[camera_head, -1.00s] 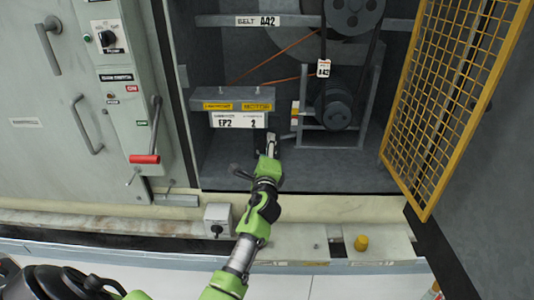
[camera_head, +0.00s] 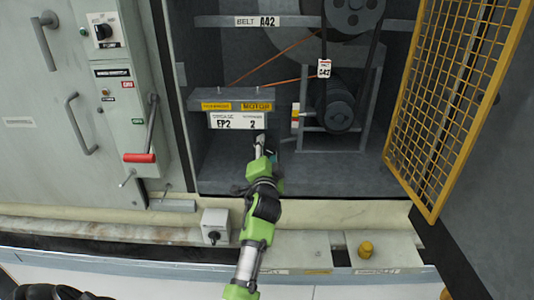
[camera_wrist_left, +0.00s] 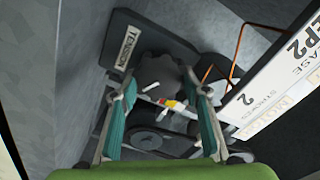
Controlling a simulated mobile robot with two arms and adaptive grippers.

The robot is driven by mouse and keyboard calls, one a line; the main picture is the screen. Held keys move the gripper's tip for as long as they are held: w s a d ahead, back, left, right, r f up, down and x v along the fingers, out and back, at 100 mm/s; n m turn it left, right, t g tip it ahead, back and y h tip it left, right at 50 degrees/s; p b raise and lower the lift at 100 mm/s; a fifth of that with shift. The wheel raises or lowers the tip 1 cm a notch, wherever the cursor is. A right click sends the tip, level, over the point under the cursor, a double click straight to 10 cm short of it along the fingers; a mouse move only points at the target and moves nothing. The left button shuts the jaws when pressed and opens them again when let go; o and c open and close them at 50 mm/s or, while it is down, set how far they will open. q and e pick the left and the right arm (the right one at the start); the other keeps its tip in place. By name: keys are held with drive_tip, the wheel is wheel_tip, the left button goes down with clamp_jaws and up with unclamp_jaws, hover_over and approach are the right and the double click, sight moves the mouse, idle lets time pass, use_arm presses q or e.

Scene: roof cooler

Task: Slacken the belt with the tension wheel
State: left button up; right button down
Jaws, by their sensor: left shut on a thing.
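The tension wheel (camera_wrist_left: 160,72) is a dark lobed knob in the left wrist view, in front of a dark plate marked TENSION (camera_wrist_left: 126,48). My left gripper (camera_wrist_left: 161,88) is shut on the wheel, one finger on each side of it. In the head view my left gripper (camera_head: 260,148) reaches into the open bay just under the EP2 label, and the wheel there is hidden. The belt (camera_head: 373,55) is a dark loop from the large upper pulley (camera_head: 352,12) to the lower motor pulley (camera_head: 338,110). My right gripper is not in view.
A yellow mesh door (camera_head: 450,105) stands open on the right. The grey beam with the MOTOR label (camera_head: 257,106) and the white EP2 sign (camera_head: 237,120) are close above the gripper. A panel with a red-handled lever (camera_head: 140,158) is on the left. The bay floor (camera_head: 330,180) is mostly clear.

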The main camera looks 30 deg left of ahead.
use_arm(q)
drive_tip(key=shift+f+n, duration=0.1)
drive_tip(key=shift+n, duration=0.6)
drive_tip(key=o, duration=1.1)
